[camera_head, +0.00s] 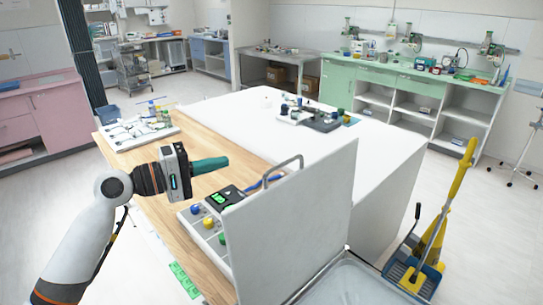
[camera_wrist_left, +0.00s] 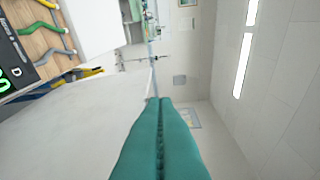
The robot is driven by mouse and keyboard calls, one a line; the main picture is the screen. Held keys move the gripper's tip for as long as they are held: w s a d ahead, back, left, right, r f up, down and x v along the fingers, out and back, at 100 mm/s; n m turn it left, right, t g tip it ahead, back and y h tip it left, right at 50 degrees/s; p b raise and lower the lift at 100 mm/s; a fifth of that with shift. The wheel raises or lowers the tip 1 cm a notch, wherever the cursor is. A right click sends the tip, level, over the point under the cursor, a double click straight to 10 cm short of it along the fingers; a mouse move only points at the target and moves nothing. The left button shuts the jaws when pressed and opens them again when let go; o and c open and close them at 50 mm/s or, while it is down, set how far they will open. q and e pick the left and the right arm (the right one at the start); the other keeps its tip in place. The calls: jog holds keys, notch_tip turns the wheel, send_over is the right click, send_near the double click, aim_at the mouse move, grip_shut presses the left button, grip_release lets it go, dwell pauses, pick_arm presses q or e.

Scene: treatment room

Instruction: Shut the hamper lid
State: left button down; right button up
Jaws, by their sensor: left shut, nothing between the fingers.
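The hamper lid (camera_head: 300,222) is a pale grey panel standing upright, open, with a metal bar handle (camera_head: 284,170) at its top edge. The hamper (camera_head: 365,285) is partly in view at the bottom, its metal rim showing below the lid's right side. My left gripper (camera_head: 224,162) has teal fingers, shut with nothing between them, to the left of the lid's top edge and above the table. In the left wrist view the closed fingers (camera_wrist_left: 159,104) point at a large pale surface (camera_wrist_left: 75,125), which looks like the lid. My right gripper is out of view.
A wooden-topped table (camera_head: 172,200) with a white cover (camera_head: 235,115) lies behind the lid. A tray with a device with a green display (camera_head: 222,198) sits close beside the lid. A yellow mop and bucket (camera_head: 425,250) stand at right.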

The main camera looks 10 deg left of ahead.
pick_arm(q)
jog(key=w+d+p, duration=0.3)
jog(key=d+p, duration=0.3)
jog(key=d, duration=0.4)
jog(key=shift+w+f, duration=0.35)
jog(key=shift+w, duration=0.05)
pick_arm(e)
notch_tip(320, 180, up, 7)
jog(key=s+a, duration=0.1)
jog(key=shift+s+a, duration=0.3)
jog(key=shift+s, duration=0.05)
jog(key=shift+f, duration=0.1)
